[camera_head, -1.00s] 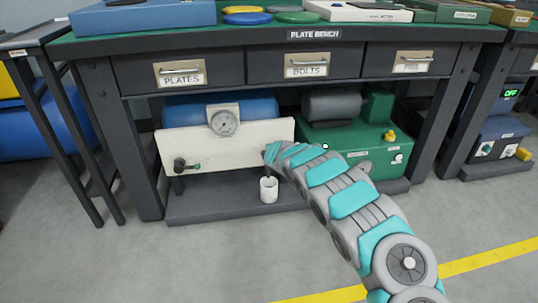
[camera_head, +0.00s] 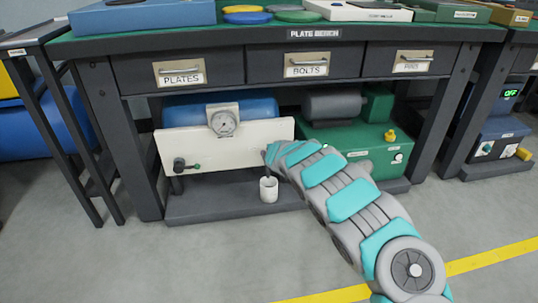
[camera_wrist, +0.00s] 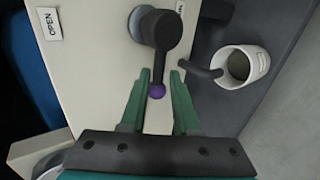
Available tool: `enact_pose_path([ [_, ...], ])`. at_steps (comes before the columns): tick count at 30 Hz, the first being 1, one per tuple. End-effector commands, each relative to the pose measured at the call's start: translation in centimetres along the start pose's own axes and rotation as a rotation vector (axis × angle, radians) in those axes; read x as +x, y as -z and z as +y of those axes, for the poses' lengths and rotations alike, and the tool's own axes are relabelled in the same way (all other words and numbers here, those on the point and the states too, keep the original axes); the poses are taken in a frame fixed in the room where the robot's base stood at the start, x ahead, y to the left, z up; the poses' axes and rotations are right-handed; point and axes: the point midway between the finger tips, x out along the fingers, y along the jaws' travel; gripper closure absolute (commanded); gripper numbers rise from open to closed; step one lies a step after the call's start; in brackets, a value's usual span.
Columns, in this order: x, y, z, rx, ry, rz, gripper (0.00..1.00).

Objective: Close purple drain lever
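The purple drain lever (camera_wrist: 156,91) shows in the wrist view as a dark handle with a purple ball end, fixed to a round dark pivot on the cream panel (camera_wrist: 97,50). My gripper (camera_wrist: 160,74) is open, with its two green fingers on either side of the purple end and a gap visible on both sides. In the head view my arm hides the purple lever, and the gripper's end is mostly hidden near the panel's right side. The cream panel (camera_head: 225,152) there stands in front of a blue tank.
A white cup (camera_head: 268,190) stands below the panel and also shows in the wrist view (camera_wrist: 255,66) under a dark spout. A dark lever with a green tip (camera_head: 184,166) is at the panel's left. A green machine (camera_head: 345,138) stands to the right, under the bench.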

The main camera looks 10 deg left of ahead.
Motion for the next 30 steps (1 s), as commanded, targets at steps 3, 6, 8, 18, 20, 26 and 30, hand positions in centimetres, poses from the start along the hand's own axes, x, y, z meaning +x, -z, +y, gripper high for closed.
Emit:
enact_pose_path([
  [3,-1.3,0.1,0.1,-0.002,-0.002,0.001,0.7],
  [6,-2.3,-0.1,0.1,-0.002,-0.001,-0.002,0.7],
  [8,-2.9,-0.1,0.1,-0.002,-0.001,-0.003,0.7],
  [18,-5.2,0.0,0.0,0.001,-0.001,0.0,0.7],
  [20,-5.3,0.0,0.0,0.001,-0.001,0.0,0.7],
  [26,-5.4,0.0,0.0,0.001,-0.001,0.001,0.7],
  [30,-5.4,0.0,0.0,0.001,0.0,0.0,0.7],
])
